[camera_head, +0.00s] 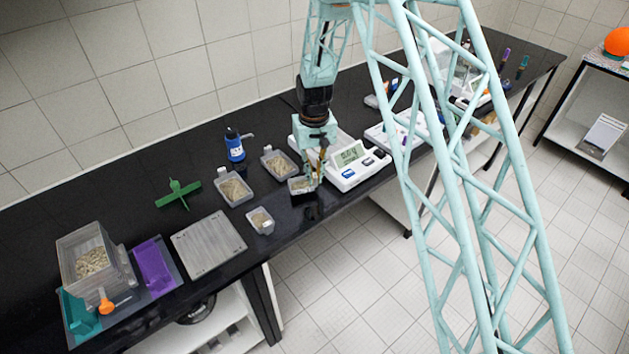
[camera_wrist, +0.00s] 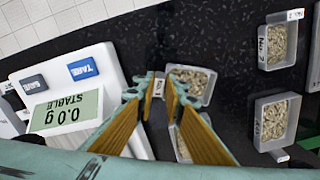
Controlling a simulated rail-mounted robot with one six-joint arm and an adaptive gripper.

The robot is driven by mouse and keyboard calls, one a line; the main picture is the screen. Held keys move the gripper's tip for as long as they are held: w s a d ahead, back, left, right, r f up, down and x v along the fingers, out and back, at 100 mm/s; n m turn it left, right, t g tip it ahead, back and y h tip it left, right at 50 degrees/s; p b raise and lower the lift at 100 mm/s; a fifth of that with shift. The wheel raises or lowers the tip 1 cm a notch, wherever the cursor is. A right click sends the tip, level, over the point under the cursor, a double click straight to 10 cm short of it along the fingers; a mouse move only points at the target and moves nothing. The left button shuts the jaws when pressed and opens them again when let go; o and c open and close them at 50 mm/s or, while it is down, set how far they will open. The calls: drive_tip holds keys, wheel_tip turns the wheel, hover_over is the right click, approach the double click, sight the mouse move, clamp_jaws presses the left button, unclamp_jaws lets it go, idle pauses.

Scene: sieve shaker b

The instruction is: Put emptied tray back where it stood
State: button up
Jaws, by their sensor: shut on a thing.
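My gripper (camera_head: 311,180) is to the left of the scale, pointing down, shut on the label tab (camera_wrist: 158,86) of a small grey tray. That tray (camera_head: 301,186) hangs at or just above the black counter; I cannot tell whether it touches. In the wrist view the tray (camera_wrist: 191,84) lies just beyond my fingers, and a layer of pale grains shows inside it. The fingers hide part of its near side.
Nearby trays of grains stand at the back (camera_head: 279,165), left (camera_head: 234,189) and front left (camera_head: 261,221). The scale (camera_head: 350,176) close on the right reads about 0.0 g. A blue bottle (camera_head: 235,148) stands behind. The counter's front edge is close.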

drive_tip(key=shift+f, duration=1.25)
drive_tip(key=shift+f, duration=0.2)
drive_tip(key=o, duration=0.7)
drive_tip(key=shift+c, duration=0.2)
drive_tip(key=shift+r, duration=0.25)
wheel_tip(320, 180, up, 11)
drive_tip(key=shift+f+b, duration=0.15)
drive_tip(key=shift+b, duration=0.3)
drive_tip(key=shift+r, duration=0.6)
